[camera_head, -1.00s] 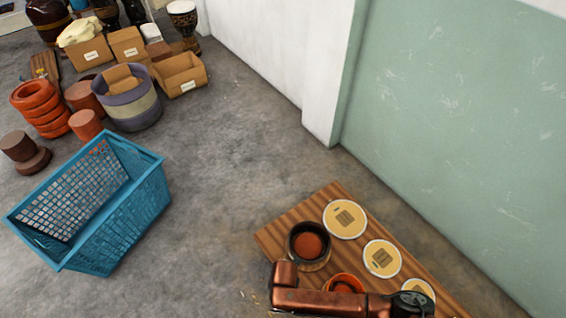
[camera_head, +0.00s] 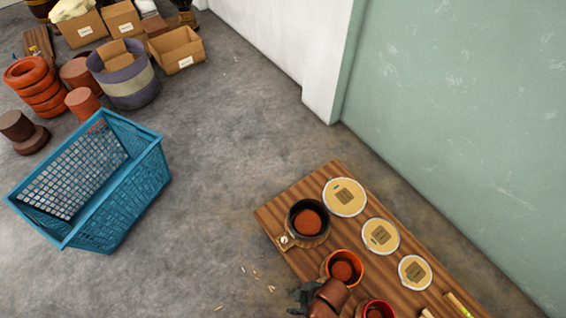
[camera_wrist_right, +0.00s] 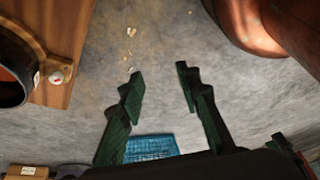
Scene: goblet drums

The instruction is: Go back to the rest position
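My right gripper (camera_head: 303,296) is at the bottom of the head view, just left of the wooden board (camera_head: 268,215). In the right wrist view its two dark green fingers (camera_wrist_right: 160,80) are apart, with bare floor between them. A black drum shell (camera_head: 295,232), an orange one (camera_head: 329,265) and a partly cut-off red one (camera_head: 366,304) stand on the board. The black one also shows at the left of the right wrist view (camera_wrist_right: 14,98). Three round pale drum heads (camera_head: 345,197) lie along the board's far side. My left gripper is not in view.
A blue basket (camera_head: 140,190) stands on the floor at left. Behind it are orange rings (camera_head: 30,85), cardboard boxes (camera_head: 178,52) and a grey-cream tub (camera_head: 130,88). A green wall (camera_head: 450,130) rises behind the board. Floor between basket and board is open, with small chips.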

